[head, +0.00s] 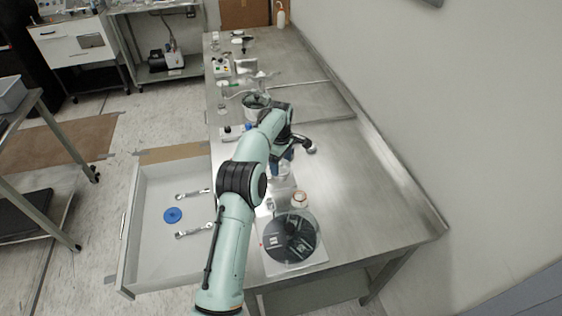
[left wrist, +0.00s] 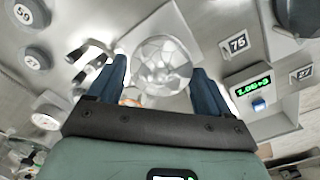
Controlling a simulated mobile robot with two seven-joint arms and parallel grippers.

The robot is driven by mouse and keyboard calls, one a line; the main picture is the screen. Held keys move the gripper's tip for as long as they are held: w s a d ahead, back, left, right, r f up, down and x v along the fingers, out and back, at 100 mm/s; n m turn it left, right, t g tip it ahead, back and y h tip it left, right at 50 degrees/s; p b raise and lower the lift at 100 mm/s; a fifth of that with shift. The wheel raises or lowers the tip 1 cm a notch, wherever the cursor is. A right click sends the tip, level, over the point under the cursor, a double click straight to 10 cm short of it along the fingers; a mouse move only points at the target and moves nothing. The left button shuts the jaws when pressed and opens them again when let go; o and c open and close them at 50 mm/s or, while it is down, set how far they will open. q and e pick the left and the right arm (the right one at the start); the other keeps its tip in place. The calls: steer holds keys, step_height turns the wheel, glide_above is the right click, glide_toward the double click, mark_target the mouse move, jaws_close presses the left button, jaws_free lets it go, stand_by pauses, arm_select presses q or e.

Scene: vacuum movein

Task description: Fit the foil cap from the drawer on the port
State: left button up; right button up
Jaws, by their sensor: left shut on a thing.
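My left gripper (head: 284,157) is over the steel bench, with its arm reaching in from the bottom of the head view. In the left wrist view its blue fingers (left wrist: 160,68) are shut on a round, silvery, crinkled piece that looks like the foil cap (left wrist: 164,62). The open drawer (head: 150,245) at the left of the bench holds a blue disc (head: 173,215) and two metal wrenches. I cannot make out the port for certain; my arm and gripper cover part of the bench there. My right gripper is not in view.
A black round piece (head: 289,240) and a small jar (head: 299,199) stand near the bench's front. A green-lit readout (left wrist: 252,85) and numbered tags show in the left wrist view. The bench's right side is clear; a wall (head: 430,120) borders it.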

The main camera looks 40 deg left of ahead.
arm_select(q)
steer(key=shift+f, duration=0.6)
stand_by(0.7)
